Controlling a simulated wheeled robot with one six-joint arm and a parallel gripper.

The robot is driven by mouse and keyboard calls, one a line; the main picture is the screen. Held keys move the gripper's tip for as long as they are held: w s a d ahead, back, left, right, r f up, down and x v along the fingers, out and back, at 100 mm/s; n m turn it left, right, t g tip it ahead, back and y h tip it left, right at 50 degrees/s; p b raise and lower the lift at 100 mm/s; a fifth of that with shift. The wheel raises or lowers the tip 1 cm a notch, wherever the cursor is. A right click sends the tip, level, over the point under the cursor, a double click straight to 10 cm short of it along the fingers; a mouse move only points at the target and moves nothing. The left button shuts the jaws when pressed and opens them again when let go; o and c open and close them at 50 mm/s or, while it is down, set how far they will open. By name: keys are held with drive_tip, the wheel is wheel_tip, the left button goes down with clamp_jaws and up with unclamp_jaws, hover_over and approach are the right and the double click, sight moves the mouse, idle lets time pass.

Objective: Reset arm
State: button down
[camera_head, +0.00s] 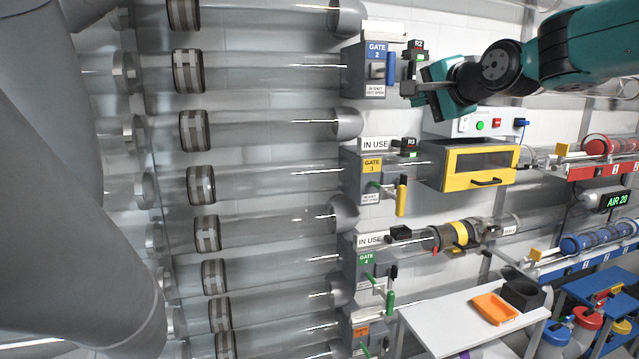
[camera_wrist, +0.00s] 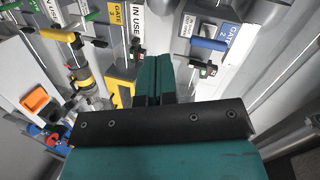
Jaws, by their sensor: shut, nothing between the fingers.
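My gripper (camera_head: 412,88) is at the upper right of the head view, at the end of my teal and black arm. Its fingertips are just right of the gate 2 box (camera_head: 365,70) with its blue handle (camera_head: 390,68); I cannot tell whether they touch anything. In the wrist view the two teal fingers (camera_wrist: 157,72) lie together with nothing between them. The gate 2 box and blue handle (camera_wrist: 208,44) show right of the fingers there, and the gate 3 box (camera_wrist: 113,14) shows to the left.
Clear horizontal tubes (camera_head: 270,130) fill the left and middle. Below are the gate 3 box (camera_head: 368,178) with a yellow handle, a yellow-framed box (camera_head: 470,165), and the gate 4 box (camera_head: 365,262). A white table (camera_head: 450,325) holds an orange tray (camera_head: 495,308). Racks stand at the right.

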drive_tip(key=s+a+f+n+g, duration=0.3)
drive_tip(key=s+a+f+n, duration=0.1)
drive_tip(key=s+f, duration=0.35)
drive_tip(key=s+a+f+n+g, duration=0.35)
drive_tip(key=s+f, duration=0.25)
drive_tip(key=s, duration=0.3)
drive_tip(key=s+f+n+g, duration=0.3)
drive_tip(key=s+f+n, duration=0.2)
drive_tip(key=s, duration=0.6)
drive_tip(key=s+f+n+g+h+b, duration=0.1)
drive_tip(key=s+f+n+g, duration=0.3)
drive_tip(key=s, duration=0.7)
wheel_tip(320, 180, down, 2)
drive_tip(key=shift+s+d+f+n, duration=0.15)
drive_tip(key=shift+d+f+n, duration=0.1)
drive_tip(key=shift+n, duration=0.7)
